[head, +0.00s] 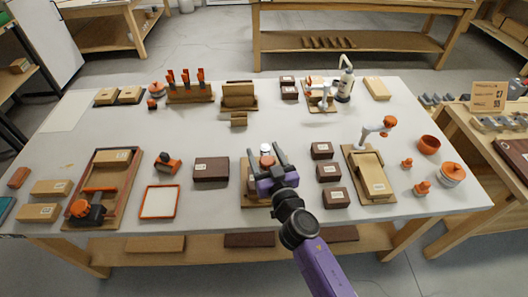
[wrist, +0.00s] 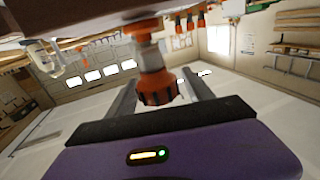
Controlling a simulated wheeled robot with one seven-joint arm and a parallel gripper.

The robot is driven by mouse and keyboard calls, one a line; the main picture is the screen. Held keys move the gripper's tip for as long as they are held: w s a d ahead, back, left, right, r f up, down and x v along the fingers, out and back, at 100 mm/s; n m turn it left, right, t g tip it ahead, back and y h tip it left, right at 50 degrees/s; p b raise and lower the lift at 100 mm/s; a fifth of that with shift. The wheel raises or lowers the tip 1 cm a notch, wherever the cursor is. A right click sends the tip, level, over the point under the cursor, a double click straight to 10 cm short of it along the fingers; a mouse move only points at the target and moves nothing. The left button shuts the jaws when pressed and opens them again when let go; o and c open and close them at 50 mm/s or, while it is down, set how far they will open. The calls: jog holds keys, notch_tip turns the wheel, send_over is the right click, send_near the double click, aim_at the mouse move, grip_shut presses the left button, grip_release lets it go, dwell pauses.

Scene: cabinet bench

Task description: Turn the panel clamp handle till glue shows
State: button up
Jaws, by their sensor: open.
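The clamp handle, an orange ribbed knob (wrist: 158,90) on a pale metal collar and shaft, shows large in the wrist view. In the head view its pale top (head: 266,147) shows between my fingers, over a wooden board (head: 248,192). My gripper (head: 263,151) is open, with one finger on each side of the knob; in the wrist view (wrist: 160,82) the knob stands between the two fingers. I cannot tell whether either finger touches it. My gripper hides most of the clamp and the board in the head view. No glue is visible.
Dark boxes stand close on the right (head: 328,172) and left (head: 211,169). Further right is a board with a white, orange-knobbed fixture (head: 376,128). A framed tray (head: 110,160) is at the left. The bench middle (head: 200,132) is clear.

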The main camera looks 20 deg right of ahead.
jog(key=shift+w, duration=0.1)
grip_shut()
jog(key=shift+f+h+b, duration=0.15)
jog(key=shift+h+b, duration=0.15)
jog(key=shift+b, duration=0.45)
